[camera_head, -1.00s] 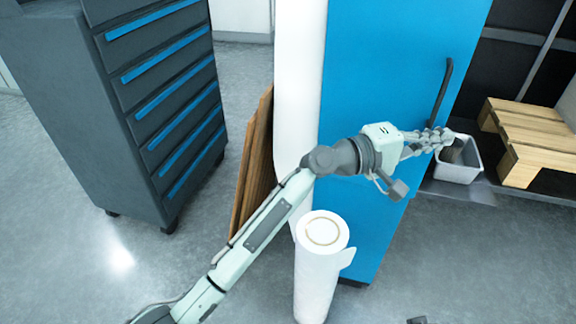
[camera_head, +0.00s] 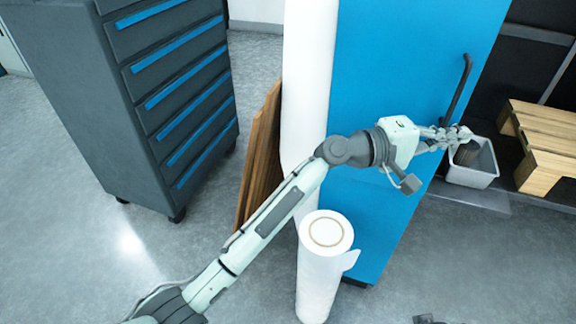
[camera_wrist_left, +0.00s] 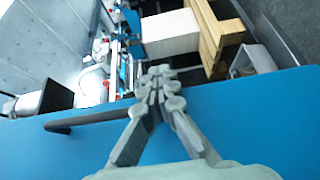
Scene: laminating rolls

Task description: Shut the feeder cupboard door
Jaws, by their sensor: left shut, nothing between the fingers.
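The feeder cupboard door (camera_head: 400,80) is a tall blue panel with a black bar handle (camera_head: 459,90) near its right edge. It also fills the lower part of the left wrist view (camera_wrist_left: 255,115), with the handle (camera_wrist_left: 85,122) on the left. My left gripper (camera_head: 466,136) is shut and empty. It is by the door's right edge, below the handle; in the left wrist view its fingertips (camera_wrist_left: 160,75) reach past the edge. I cannot tell whether it touches the door.
A white roll (camera_head: 325,270) stands upright before the door, and a taller white roll (camera_head: 305,90) stands at its left side. Brown boards (camera_head: 258,155) lean beside it. A dark drawer cabinet (camera_head: 95,110) is at left. A grey bin (camera_head: 475,176) and wooden pallet (camera_head: 540,130) are at right.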

